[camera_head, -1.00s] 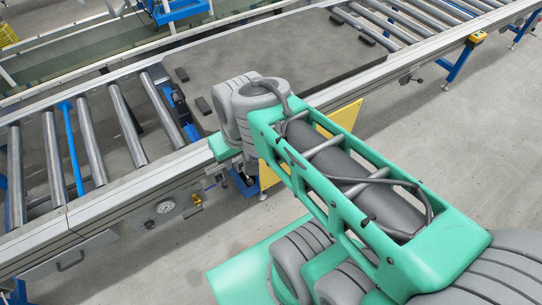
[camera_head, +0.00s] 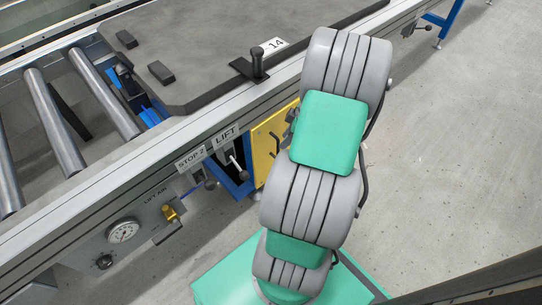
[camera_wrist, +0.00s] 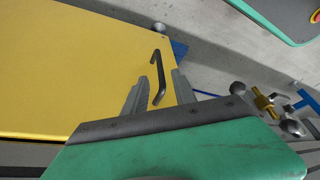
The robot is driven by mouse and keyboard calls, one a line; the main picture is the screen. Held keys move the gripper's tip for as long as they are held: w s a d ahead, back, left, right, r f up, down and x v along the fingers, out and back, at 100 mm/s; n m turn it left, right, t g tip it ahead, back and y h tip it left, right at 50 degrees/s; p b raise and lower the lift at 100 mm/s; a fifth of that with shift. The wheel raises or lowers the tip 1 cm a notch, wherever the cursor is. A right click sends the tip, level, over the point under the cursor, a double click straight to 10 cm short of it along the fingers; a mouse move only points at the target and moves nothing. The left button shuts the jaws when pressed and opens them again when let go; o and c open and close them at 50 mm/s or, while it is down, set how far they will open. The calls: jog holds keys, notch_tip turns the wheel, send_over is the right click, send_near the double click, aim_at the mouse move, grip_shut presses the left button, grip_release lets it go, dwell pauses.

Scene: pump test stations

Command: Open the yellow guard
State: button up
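The yellow guard (camera_head: 261,140) is a flat panel below the conveyor's side rail in the head view, partly hidden behind my arm. In the wrist view the yellow guard (camera_wrist: 70,60) fills the left side and looks shut. Its dark bar handle (camera_wrist: 158,62) is near the panel's right edge. My gripper (camera_wrist: 158,84) is open, its two grey fingers pointing at the panel. The handle appears between the fingertips; I cannot tell whether they touch it. In the head view the fingers are hidden by the arm.
Levers labelled LIFT (camera_head: 232,160) and STOP 2 (camera_head: 209,184) hang left of the guard. A pressure gauge (camera_head: 122,232) and a brass valve (camera_head: 171,213) are further left. A grey pallet plate (camera_head: 215,45) lies on the conveyor. The floor at right is clear.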

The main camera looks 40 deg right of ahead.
jog(key=b+x, duration=0.2)
jog(key=x, duration=0.5)
jog(key=shift+w+a+f+b, duration=0.1)
jog(key=shift+f+b, duration=0.25)
jog(key=shift+b, duration=0.05)
jog(key=shift+c, duration=0.4)
grip_shut()
dwell(0.5)
